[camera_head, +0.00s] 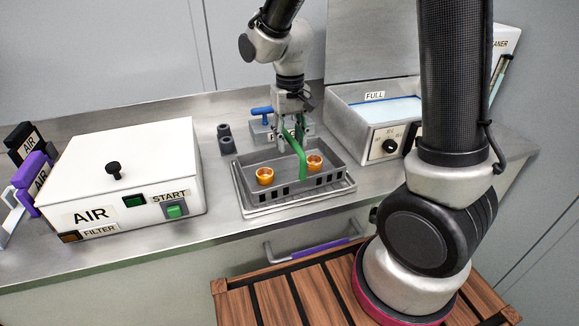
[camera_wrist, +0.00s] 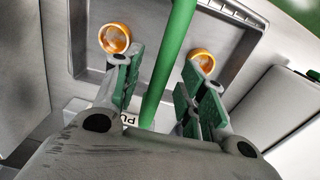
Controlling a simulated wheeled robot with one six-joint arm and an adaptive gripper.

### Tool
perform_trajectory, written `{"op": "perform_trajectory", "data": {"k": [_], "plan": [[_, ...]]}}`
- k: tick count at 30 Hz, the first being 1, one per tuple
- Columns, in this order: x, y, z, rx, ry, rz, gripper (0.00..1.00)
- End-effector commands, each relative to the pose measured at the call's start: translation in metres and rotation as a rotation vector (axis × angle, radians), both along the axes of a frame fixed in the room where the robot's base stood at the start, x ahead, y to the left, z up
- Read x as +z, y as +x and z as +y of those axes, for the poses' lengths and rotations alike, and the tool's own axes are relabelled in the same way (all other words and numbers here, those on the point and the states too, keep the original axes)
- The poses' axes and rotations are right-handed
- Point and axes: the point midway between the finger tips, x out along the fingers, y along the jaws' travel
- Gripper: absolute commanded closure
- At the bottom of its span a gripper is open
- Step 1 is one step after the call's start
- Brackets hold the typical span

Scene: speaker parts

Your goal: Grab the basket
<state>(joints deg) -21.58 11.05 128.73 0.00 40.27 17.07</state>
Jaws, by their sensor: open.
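The grey basket (camera_head: 262,194) has slotted walls and a green handle (camera_head: 302,162) arching over it. It sits on a metal tray (camera_head: 338,191) on the counter. Two orange-gold ring-like parts (camera_head: 264,176) lie inside it. My gripper (camera_head: 292,130) points down at the top of the handle. In the wrist view the open fingers (camera_wrist: 163,88) stand on either side of the green handle (camera_wrist: 172,58), with gaps visible on both sides. The basket rim shows at the top of the wrist view (camera_wrist: 78,40). Part of the handle's top is hidden behind the fingers in the head view.
A white AIR box (camera_head: 120,180) stands on the left. A water-filled tank marked FULL (camera_head: 385,110) stands at the right, close to the basket.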

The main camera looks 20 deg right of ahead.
Motion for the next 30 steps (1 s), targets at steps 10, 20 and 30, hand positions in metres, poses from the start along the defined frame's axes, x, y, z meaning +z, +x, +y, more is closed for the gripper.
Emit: {"op": "perform_trajectory", "data": {"k": [10,20,30], "plan": [[-0.0096,-0.0001,0.0002,0.001,0.0,-0.001,0.63],[-0.0094,-0.0001,0.0002,0.001,0.0,-0.001,1.0],[-0.0053,0.0008,0.0005,0.001,0.001,-0.004,1.0]]}}
